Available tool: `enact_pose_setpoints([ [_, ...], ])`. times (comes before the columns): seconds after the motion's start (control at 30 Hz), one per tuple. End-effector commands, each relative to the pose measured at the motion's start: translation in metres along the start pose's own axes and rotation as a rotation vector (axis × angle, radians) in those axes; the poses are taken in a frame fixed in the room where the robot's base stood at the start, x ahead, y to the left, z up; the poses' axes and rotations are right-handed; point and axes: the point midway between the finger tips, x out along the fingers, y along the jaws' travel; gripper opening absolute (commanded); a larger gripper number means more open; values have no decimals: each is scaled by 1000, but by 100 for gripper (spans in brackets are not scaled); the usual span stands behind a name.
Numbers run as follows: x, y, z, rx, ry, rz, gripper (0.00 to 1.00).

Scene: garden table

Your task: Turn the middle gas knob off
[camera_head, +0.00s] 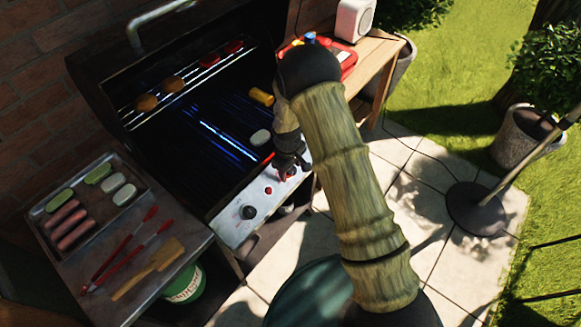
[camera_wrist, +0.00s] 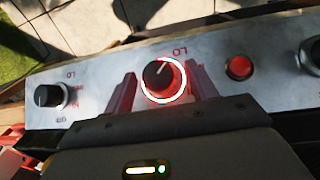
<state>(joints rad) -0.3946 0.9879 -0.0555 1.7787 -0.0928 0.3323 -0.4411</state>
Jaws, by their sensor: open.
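The middle gas knob (camera_wrist: 158,75) is black with a glowing white and red ring, on the grill's metal front panel. Its white pointer line tilts up and right, toward the "LO" print. My gripper (camera_wrist: 163,92) is open, with one finger on each side of this knob. I cannot tell whether the fingers touch it. In the head view, my gripper (camera_head: 287,170) is at the panel and mostly hides the knob. Blue flame lines (camera_head: 228,140) glow inside the open grill (camera_head: 185,165).
Another black knob (camera_wrist: 48,96) is on the left in the wrist view; a red button (camera_wrist: 238,68) and a further knob (camera_wrist: 311,56) are on the right. A tray (camera_head: 88,238) of food, red tongs (camera_head: 122,247) and a wooden spatula (camera_head: 150,266) lie on the left side shelf.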

Motion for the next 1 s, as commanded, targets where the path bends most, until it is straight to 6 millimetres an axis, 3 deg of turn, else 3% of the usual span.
enact_pose_setpoints([
  [0.2, 0, 0, 0, 1, 0, 0, 55],
  [0.43, 0, 0, 0, 0, 0, 0, 13],
  [1.0, 0, 3, 0, 92, -7, -89, 13],
])
